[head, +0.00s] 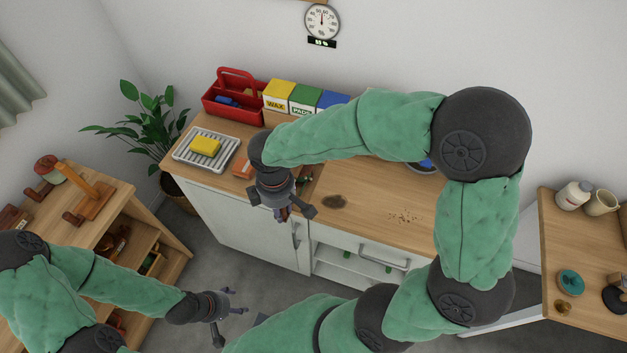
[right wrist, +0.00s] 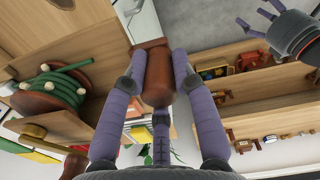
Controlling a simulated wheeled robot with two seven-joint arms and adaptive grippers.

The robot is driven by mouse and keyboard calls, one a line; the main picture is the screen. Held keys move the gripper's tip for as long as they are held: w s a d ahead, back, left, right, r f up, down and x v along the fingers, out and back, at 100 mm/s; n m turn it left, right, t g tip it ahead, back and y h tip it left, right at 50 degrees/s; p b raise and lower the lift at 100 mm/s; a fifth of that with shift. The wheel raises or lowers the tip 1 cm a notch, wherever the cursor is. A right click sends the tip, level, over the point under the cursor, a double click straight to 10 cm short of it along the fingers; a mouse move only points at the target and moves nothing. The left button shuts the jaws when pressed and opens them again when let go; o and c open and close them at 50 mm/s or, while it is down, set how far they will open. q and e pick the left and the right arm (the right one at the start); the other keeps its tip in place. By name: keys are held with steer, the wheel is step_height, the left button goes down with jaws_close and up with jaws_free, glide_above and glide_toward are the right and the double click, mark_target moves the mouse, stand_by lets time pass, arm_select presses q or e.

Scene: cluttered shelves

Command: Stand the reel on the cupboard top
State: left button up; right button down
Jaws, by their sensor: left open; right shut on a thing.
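The reel (right wrist: 55,97), brown with green cord wound on it, shows at the left of the right wrist view against pale wood. My right gripper (head: 283,212) hangs over the front edge of that top. In the right wrist view its purple fingers are shut on a reddish-brown wooden piece (right wrist: 157,82); whether this piece joins the reel I cannot tell. My left gripper (head: 234,301) is open and empty, low over the floor.
On the top stand a red caddy (head: 232,105), several boxes such as the wax box (head: 276,104), and a tray (head: 184,158) with a yellow sponge (head: 205,146). A dark stain (head: 333,201) and crumbs (head: 403,215) mark its front. A shelf unit (head: 115,200) stands left.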

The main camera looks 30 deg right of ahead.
mark_target(300, 195)
steer(key=w+d+f, duration=0.1)
steer(key=d, duration=0.1)
steer(key=w+d+f, duration=0.1)
steer(key=d, duration=0.1)
steer(key=w+d+f+b, duration=0.1)
steer(key=d, duration=0.2)
steer(key=shift+w+f, duration=0.1)
steer(key=shift+f, duration=0.15)
steer(key=d+f, duration=0.1)
steer(key=w+d+f+b, duration=0.1)
steer(key=f, duration=0.1)
steer(key=d+f, duration=0.1)
steer(key=shift+w+d+f, duration=0.25)
steer(key=shift+w+f, duration=0.1)
steer(key=shift+f, duration=0.05)
steer(key=shift+d+f+b, duration=0.3)
steer(key=shift+f+b, duration=0.05)
step_height(300, 195, down, 3)
steer(key=shift+w+f+b, duration=0.15)
steer(key=shift+b, duration=0.25)
steer(key=c, duration=1)
jaws_free()
step_height(300, 195, up, 12)
steer(key=p, duration=0.3)
